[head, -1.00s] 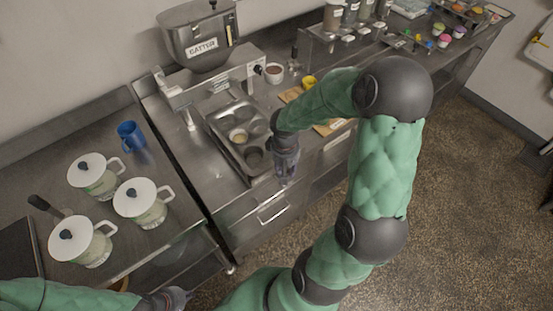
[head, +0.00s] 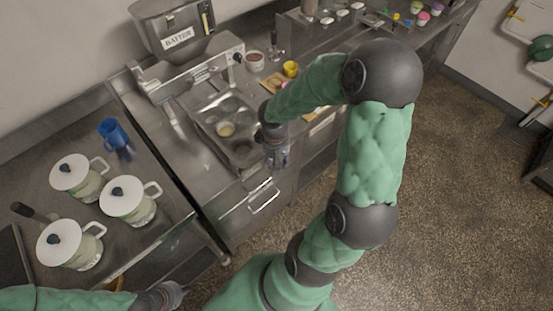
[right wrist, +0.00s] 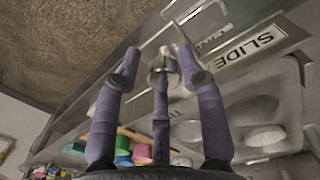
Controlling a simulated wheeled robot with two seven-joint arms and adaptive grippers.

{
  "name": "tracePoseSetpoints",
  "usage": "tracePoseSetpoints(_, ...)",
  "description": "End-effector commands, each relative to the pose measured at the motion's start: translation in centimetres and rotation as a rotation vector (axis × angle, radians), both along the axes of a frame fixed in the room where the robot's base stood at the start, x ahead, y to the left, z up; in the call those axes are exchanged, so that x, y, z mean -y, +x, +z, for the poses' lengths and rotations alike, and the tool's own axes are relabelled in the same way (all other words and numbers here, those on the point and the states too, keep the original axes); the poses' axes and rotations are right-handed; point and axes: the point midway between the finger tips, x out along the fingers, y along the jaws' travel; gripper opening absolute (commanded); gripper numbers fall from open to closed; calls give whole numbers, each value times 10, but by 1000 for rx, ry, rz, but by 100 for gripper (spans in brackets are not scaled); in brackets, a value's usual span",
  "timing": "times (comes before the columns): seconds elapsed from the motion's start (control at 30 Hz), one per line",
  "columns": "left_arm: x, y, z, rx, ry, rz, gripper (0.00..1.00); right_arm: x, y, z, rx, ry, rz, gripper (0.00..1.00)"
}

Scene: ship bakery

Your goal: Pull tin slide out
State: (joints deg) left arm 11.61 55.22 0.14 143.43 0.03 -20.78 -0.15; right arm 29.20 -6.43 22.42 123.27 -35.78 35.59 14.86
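The tin slide (head: 243,171) is a metal tray with round wells under the batter hopper; one well holds pale batter. In the right wrist view, a plate marked SLIDE (right wrist: 246,47) and a metal loop handle (right wrist: 222,22) show beside the round wells. My right gripper (head: 279,161) is at the slide's front corner, pointing down. In the right wrist view its fingers (right wrist: 160,58) are spread apart near the handle; contact cannot be told. My left gripper (head: 182,290) is low in the head view, away from the slide; its finger opening is unclear.
The batter hopper (head: 178,30) is behind the slide. A drawer handle (head: 263,198) is below it. The floor (head: 470,200) at right is clear.

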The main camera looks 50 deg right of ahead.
Motion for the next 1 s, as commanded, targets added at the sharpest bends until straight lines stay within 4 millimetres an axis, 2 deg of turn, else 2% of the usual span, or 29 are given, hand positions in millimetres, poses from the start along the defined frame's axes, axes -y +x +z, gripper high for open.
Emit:
tracePoseSetpoints(0.17,0,0,0,0,0,0,0,0,1,11,4,-2,0,40)
tracePoseSetpoints(0.5,0,0,0,0,0,0,0,-2,2,75,6,-3,0,40)
tracePoseSetpoints(0.7,0,0,0,0,0,0,0,-4,1,105,3,-2,1,40)
tracePoseSetpoints(0.83,0,0,0,0,0,0,0,-4,1,116,1,0,-1,40)
tracePoseSetpoints(1.0,0,0,0,0,0,0,0,-5,1,120,0,1,-1,40)
